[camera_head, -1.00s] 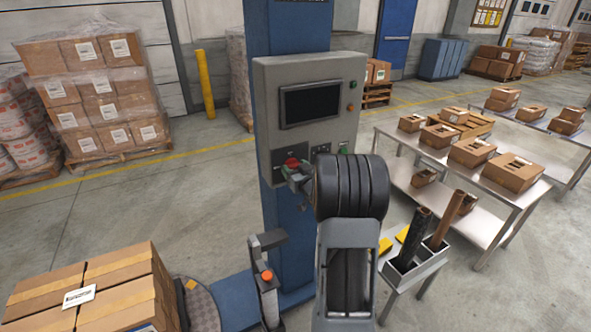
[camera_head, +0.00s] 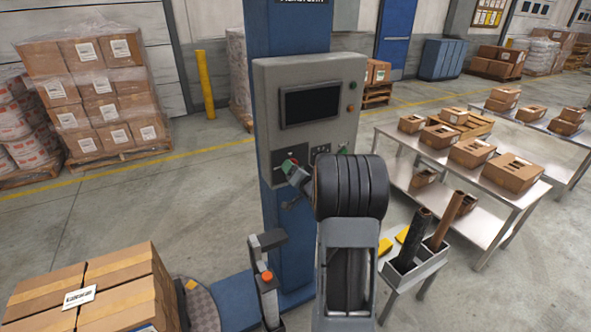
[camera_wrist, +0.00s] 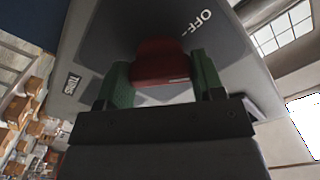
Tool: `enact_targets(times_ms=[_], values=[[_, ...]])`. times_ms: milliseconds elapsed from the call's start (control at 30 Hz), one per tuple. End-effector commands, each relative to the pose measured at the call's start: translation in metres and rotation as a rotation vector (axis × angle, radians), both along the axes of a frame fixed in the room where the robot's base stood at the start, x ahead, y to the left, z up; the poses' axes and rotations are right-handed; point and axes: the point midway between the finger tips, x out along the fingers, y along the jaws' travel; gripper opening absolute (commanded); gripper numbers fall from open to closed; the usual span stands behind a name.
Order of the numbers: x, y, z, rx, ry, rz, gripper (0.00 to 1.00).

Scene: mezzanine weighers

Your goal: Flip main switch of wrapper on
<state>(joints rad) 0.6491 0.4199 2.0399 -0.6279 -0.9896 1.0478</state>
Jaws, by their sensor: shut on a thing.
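The wrapper's control box (camera_head: 340,72) is grey, with a dark screen, and is mounted on a blue column (camera_head: 283,235). Its red main switch (camera_wrist: 160,62) fills the middle of the wrist view, on a dark plate with "OFF" printed beside it. My gripper (camera_wrist: 163,80) has a green finger on each side of the red switch and is shut on it. In the head view my gripper (camera_head: 290,168) is at the lower left of the control box, and my own arm hides part of the area. The switch's exact angle is hard to tell.
A steel table (camera_head: 482,182) with cardboard boxes stands to the right. A bin (camera_head: 416,268) holding dark and brown rolls is at the lower right. Taped boxes (camera_head: 92,290) sit at the lower left.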

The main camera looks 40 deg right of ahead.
Motion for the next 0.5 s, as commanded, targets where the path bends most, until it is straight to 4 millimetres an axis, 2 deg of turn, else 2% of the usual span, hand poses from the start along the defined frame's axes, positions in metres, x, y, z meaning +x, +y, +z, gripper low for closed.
enact_targets(times_ms=[500], values=[[0.0000,-0.0002,0.0017,0.483,-0.065,-0.001,0.38]])
